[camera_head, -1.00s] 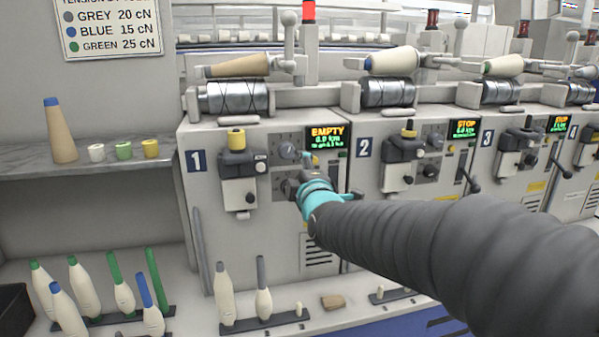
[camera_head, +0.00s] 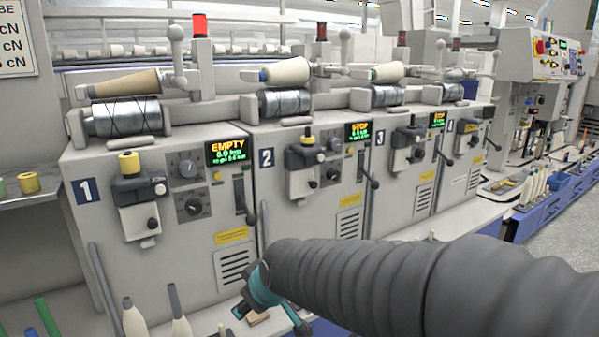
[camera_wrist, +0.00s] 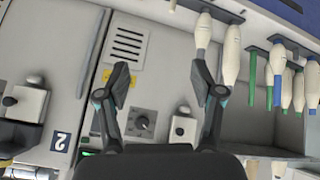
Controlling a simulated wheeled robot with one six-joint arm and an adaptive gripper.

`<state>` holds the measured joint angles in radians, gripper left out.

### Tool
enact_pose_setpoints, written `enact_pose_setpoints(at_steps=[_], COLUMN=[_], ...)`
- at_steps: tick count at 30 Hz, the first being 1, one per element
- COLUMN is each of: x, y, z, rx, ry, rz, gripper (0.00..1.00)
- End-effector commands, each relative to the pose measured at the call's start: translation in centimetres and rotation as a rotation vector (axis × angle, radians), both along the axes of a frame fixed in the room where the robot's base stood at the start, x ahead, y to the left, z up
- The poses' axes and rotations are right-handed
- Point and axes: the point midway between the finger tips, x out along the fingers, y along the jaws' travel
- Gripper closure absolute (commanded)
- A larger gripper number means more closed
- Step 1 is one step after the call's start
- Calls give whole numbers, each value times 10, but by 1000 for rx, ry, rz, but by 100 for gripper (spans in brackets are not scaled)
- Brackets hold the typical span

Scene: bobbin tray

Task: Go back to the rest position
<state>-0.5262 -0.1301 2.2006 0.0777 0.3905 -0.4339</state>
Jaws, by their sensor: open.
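My gripper (camera_head: 266,320) is low in front of machine unit 1 (camera_head: 160,240), at the lower middle of the head view, with my grey sleeved arm reaching in from the lower right. In the wrist view my gripper (camera_wrist: 168,82) has its two dark fingers spread wide with nothing between them. The picture there is upside down and shows the unit's vent slots, a knob and the bobbins behind the fingers. The gripper's tips are partly cut off or hidden in the head view.
White bobbins (camera_head: 135,318) stand on the low ledge by unit 1, and more bobbins (camera_wrist: 295,88) show in the wrist view. Yellow spool (camera_head: 29,183) sits on the left shelf (camera_head: 30,200). Unit 2 (camera_head: 320,195) and further units run rightward. Grey floor (camera_head: 560,255) is open at the right.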

Motion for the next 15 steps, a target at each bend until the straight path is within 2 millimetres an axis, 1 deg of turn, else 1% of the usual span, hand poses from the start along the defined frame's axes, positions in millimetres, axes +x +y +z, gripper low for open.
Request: enact_pose_setpoints(at_steps=[1, 2, 3, 5, 6, 9, 12, 15], x=[-18, -30, -44, -66, -80, -114, -144, -163], y=[-30, -46, -66, -94, -111, -151, -183, -208], z=[-3, -6, -9, -12, -13, -16, -16, -12], rx=[6, 9, 12, 16, 18, 23, 33, 49], ry=[75, 120, 174, 241, 277, 345, 373, 350], rz=[-90, -144, -215, -315, -378, -520, -630, -700], gripper=[33, 33, 33, 33, 33, 33, 33, 33])
